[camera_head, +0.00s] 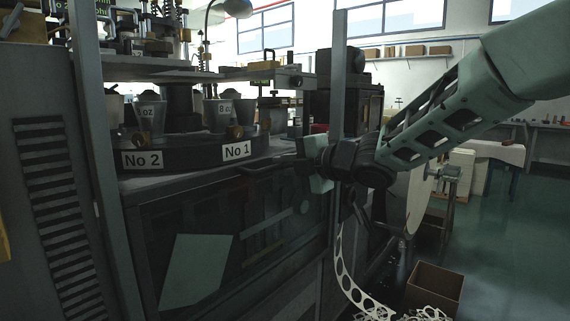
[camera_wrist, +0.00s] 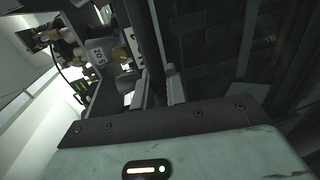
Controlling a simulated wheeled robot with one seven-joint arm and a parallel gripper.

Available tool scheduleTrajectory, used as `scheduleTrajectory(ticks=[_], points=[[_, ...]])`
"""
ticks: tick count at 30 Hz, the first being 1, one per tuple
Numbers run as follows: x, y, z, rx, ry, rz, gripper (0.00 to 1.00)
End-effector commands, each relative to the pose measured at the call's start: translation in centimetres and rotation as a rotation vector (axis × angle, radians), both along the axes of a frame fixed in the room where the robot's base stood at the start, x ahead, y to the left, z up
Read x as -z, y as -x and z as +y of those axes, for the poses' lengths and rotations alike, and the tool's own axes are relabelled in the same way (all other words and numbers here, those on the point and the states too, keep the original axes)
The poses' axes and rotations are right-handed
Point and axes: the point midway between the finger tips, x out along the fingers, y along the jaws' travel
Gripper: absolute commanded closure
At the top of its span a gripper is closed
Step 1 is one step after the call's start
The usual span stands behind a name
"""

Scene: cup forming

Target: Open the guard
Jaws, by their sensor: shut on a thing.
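The guard (camera_head: 230,235) is a dark see-through panel across the front of the machine, below the turntable. A dark bar handle (camera_head: 258,169) sticks out at its top edge. My gripper (camera_head: 288,164) is at the right end of this handle and is shut on it. In the wrist view the two grey fingers of my gripper (camera_wrist: 160,88) stand on either side of the dark handle bar (camera_wrist: 151,50). The exact contact is too dark to make out.
The turntable (camera_head: 200,152), labelled No 2 and No 1, carries cups (camera_head: 151,111) above the guard. A grey upright post (camera_head: 338,90) stands close by my wrist. A cardboard box (camera_head: 434,286) and punched scrap strip lie on the floor at right. Open floor lies farther right.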

Motion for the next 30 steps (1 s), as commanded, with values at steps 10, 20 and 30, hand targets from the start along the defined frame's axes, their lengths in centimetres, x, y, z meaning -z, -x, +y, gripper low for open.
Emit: scheduleTrajectory(ticks=[10, 20, 30], points=[[0.5, 0.0, 0.0, 0.000, 0.001, 0.002, 1.00], [0.4, 0.0, 0.0, 0.000, 0.001, 0.001, 0.68], [-0.1, 1.0, -1.4, 0.002, -0.001, -0.001, 0.68]])
